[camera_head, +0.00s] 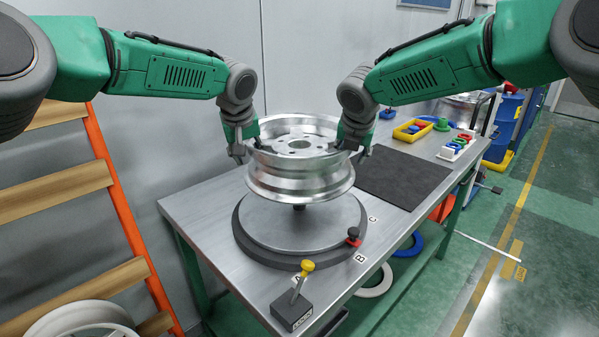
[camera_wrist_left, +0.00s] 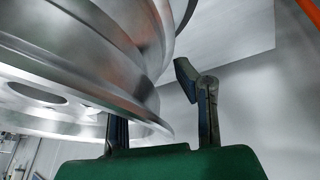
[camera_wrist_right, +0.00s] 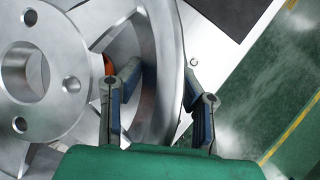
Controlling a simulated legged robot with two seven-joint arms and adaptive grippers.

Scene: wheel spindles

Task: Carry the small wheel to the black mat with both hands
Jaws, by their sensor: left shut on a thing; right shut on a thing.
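The small wheel (camera_head: 300,180) is a silver metal rim, roughly level, held above a round grey plate (camera_head: 300,238) on the table. A dark spindle end shows just under it. My left gripper (camera_head: 241,148) is shut on the wheel's left rim; in the left wrist view the rim (camera_wrist_left: 130,75) passes between its fingers (camera_wrist_left: 160,110). My right gripper (camera_head: 357,148) is shut on the right rim; in the right wrist view its fingers (camera_wrist_right: 160,100) straddle the rim wall (camera_wrist_right: 165,50). The black mat (camera_head: 404,177) lies flat and empty on the table, right of the wheel.
A red-and-black knob (camera_head: 353,237) sits at the plate's edge. A yellow-topped lever (camera_head: 300,280) stands at the table's front. A yellow bin (camera_head: 412,130) and a white tray of coloured rings (camera_head: 457,147) lie beyond the mat. A wooden rack (camera_head: 75,190) stands left.

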